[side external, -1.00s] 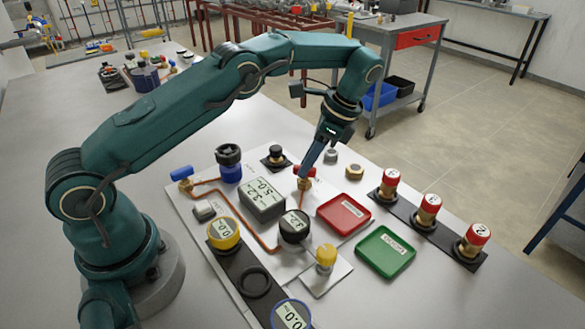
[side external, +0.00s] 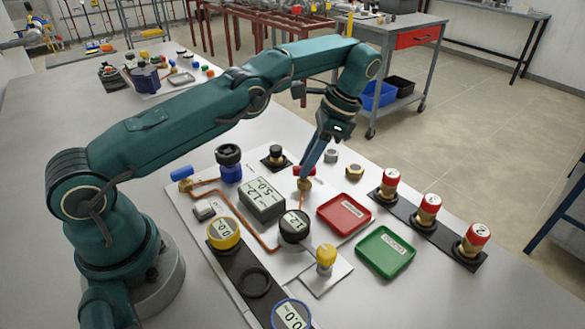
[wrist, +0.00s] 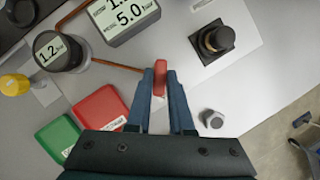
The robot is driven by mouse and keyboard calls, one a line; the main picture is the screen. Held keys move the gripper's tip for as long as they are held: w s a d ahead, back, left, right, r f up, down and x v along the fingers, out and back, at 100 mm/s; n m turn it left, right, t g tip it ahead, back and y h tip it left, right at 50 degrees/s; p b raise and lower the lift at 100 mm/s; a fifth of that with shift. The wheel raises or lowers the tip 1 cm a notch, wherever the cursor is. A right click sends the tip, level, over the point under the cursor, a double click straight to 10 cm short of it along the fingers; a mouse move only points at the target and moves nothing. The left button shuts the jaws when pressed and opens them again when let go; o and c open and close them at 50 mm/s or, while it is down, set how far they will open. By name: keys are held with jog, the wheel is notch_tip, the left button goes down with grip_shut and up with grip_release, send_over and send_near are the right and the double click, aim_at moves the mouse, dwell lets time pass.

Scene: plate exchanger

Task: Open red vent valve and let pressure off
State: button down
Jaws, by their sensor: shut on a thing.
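The red vent valve (side external: 310,171) stands on the white board at the end of a copper pipe. My gripper (side external: 304,172) points down at it, with its fingers around the red handle. In the wrist view the red handle (wrist: 159,80) lies between the two fingertips of my gripper (wrist: 160,74), which is shut on it. The fingers partly hide the valve body. A black round gauge (side external: 294,226) reads about 1.2; it also shows in the wrist view (wrist: 58,50). The grey display box (side external: 262,203) reads about 1.2 over 5.0.
A red tray (side external: 344,213) and a green tray (side external: 386,252) lie nearby. A black knob (side external: 276,155) and a hex nut (side external: 331,156) stand close to my gripper. A blue-handled valve (side external: 182,173) and yellow gauge (side external: 224,232) sit left. Red-capped fittings (side external: 428,208) stand right.

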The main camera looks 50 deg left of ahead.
jog(key=shift+r, duration=0.1)
jog(key=c, duration=0.8)
grip_release()
